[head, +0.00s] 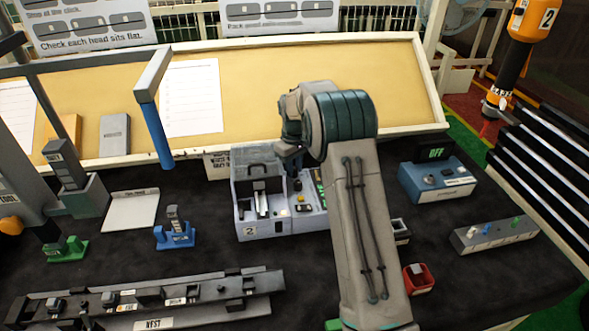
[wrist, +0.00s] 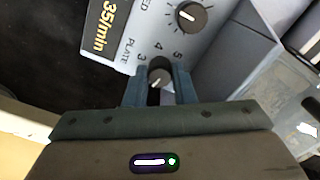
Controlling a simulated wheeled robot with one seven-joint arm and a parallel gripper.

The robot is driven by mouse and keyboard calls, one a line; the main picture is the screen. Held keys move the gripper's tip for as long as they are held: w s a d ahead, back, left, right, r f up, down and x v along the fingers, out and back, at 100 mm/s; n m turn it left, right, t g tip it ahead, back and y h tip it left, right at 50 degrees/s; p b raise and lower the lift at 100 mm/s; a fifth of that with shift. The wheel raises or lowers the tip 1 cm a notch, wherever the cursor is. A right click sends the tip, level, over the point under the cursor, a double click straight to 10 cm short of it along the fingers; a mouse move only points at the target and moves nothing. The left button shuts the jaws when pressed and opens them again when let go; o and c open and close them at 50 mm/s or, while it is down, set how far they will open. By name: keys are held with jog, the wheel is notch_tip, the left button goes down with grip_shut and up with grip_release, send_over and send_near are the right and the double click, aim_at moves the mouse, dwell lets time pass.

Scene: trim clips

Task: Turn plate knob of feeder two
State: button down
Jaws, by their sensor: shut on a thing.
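Feeder two (head: 262,229) is a grey-blue unit marked 2 near the middle of the bench, with a tilted clear lid at its left part. In the wrist view its control panel (wrist: 150,27) shows a 35/min display, a black speed knob (wrist: 192,17) and a plate scale with 3, 4 and 5. The plate knob (wrist: 160,78) is a dark round knob with a light pointer mark. My gripper (wrist: 159,82) is shut on it, one finger on each side. In the head view my arm reaches over the feeder's right side and hides part of it.
A blue box (head: 437,183) with an OFF display stands to the right of my arm. A grey strip with coloured knobs (head: 495,234) and a red bin (head: 419,278) are nearby. A long nest rail (head: 210,309) lies in front. A blue stand (head: 175,236) is left of the feeder.

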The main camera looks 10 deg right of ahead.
jog(key=n+b, duration=0.1)
jog(key=n, duration=0.3)
jog(key=shift+n, duration=2.3)
jog(key=c, duration=1.5)
grip_release()
notch_tip(320, 180, up, 14)
jog(key=b, duration=0.1)
jog(key=shift+s, duration=0.15)
